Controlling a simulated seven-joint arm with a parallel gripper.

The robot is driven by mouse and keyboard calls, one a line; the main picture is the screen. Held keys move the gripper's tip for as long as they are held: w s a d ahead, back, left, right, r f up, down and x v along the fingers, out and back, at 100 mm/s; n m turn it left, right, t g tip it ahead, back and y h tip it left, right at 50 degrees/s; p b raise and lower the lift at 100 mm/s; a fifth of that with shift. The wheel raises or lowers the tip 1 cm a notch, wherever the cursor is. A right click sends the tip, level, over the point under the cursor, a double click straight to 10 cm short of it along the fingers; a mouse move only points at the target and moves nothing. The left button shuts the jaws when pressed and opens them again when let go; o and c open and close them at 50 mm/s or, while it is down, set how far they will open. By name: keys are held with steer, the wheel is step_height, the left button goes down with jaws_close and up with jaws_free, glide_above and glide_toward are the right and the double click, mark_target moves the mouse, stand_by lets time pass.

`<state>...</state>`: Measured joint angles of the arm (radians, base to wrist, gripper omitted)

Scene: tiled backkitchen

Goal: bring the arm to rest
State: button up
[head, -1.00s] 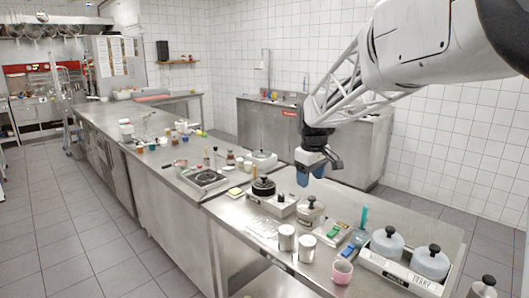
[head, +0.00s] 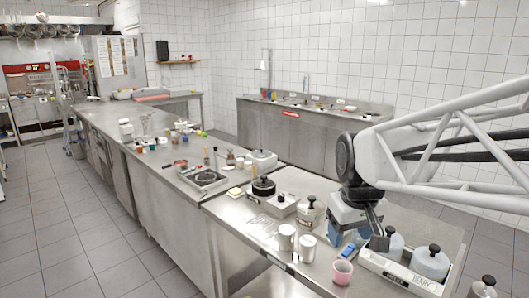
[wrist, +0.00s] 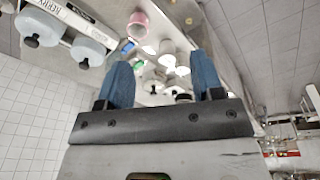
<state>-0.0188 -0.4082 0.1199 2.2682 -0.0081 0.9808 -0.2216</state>
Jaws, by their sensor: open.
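My gripper (wrist: 163,72) shows in the wrist view with its two blue fingers spread apart and nothing held between them. In the head view my gripper (head: 347,216) is above the right part of the steel counter (head: 240,225), over the cluster of jars and pots. Its blue part hides some of the things behind it. I cannot tell from the head view how high it is above the counter. My arm reaches in from the right edge of the picture.
Grey pots (head: 431,263) with black knobs stand in a white holder close to my gripper. A pink cup (head: 342,271), two pale cans (head: 307,247) and a blue item (head: 348,250) stand nearby. A black-lidded pot (head: 263,187) is further left. The floor aisle at left is clear.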

steer(key=s+d+f+m, duration=0.1)
steer(key=s+f+m, duration=0.2)
steer(key=s, duration=1.1)
steer(key=shift+s+f+t, duration=0.25)
steer(key=shift+f+t, duration=0.05)
steer(key=shift+f, duration=0.95)
